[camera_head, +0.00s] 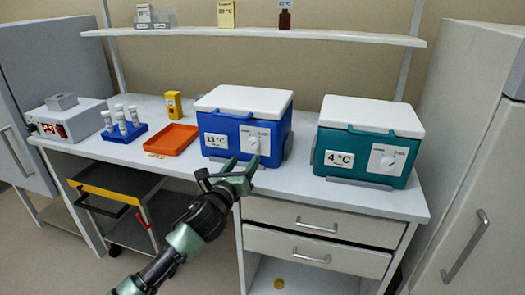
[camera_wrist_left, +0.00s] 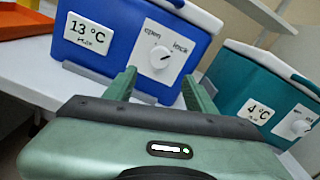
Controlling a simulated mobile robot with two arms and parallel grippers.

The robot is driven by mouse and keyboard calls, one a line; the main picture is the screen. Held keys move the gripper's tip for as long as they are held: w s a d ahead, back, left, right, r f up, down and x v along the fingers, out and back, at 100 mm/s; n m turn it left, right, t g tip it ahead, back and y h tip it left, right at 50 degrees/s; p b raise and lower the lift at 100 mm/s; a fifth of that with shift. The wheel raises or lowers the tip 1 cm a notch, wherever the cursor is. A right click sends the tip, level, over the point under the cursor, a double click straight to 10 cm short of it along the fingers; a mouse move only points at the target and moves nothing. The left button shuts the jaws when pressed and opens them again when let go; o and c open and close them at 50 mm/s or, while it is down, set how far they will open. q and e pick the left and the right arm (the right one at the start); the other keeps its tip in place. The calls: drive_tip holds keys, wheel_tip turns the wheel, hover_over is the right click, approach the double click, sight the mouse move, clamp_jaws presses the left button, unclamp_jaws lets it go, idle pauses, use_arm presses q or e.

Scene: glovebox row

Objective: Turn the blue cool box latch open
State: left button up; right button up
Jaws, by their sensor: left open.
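The blue cool box (camera_head: 238,128) stands on the bench with its white lid closed and a label reading 13 °C. Its latch, a white round knob (camera_wrist_left: 159,56) on a white plate marked "open" and "lock", is on the front face. In the head view the latch (camera_head: 254,144) shows just above my gripper. My left gripper (camera_head: 227,168) is open and empty, in front of the box and below the latch. In the wrist view its two fingers (camera_wrist_left: 158,85) point toward the box front, apart from the knob. My right gripper is not in view.
A teal cool box (camera_head: 366,150), labelled 4 °C, stands to the right with its own knob. An orange tray (camera_head: 170,139), a blue tube rack (camera_head: 124,133), a yellow box (camera_head: 173,104) and a white device (camera_head: 72,121) stand to the left. A shelf (camera_head: 260,34) runs above.

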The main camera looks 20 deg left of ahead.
sight(252, 147)
use_arm(q)
drive_tip(key=w, duration=0.6)
drive_tip(key=shift+w+r, duration=0.15)
drive_tip(key=shift+w, duration=0.85)
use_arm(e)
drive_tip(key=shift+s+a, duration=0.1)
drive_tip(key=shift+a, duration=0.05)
use_arm(q)
drive_tip(key=shift+c, duration=0.3)
clamp_jaws()
